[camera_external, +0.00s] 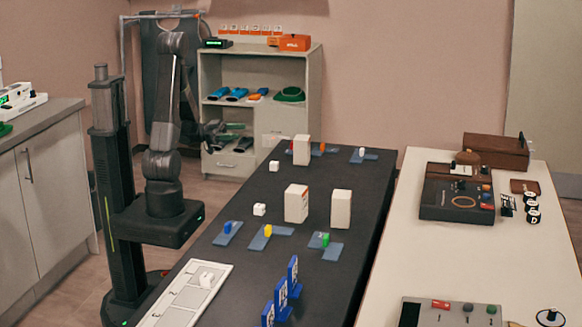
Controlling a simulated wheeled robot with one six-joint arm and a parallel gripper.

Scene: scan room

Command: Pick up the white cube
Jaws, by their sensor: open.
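Several small white blocks are in view, and I cannot tell which one is the task's white cube. One white cube (259,209) sits on the dark table (235,262), left of the middle tall white box. A second white cube (274,166) sits farther back, near the table's left edge. A white piece (206,280) lies on the white numbered tray, and a small white one (361,152) stands on a blue mat at the back right. My gripper (214,131) is raised left of the table's far end, in front of the shelf. It is open and apart from every cube; its fingers are small and dark.
Tall white boxes (301,150), (296,204) and (340,210) stand on the table. Blue (228,226), yellow (267,230) and green (325,239) blocks sit on blue mats. Blue numbered stands (281,297) and the white tray (172,309) occupy the near end. A shelf (267,116) stands behind.

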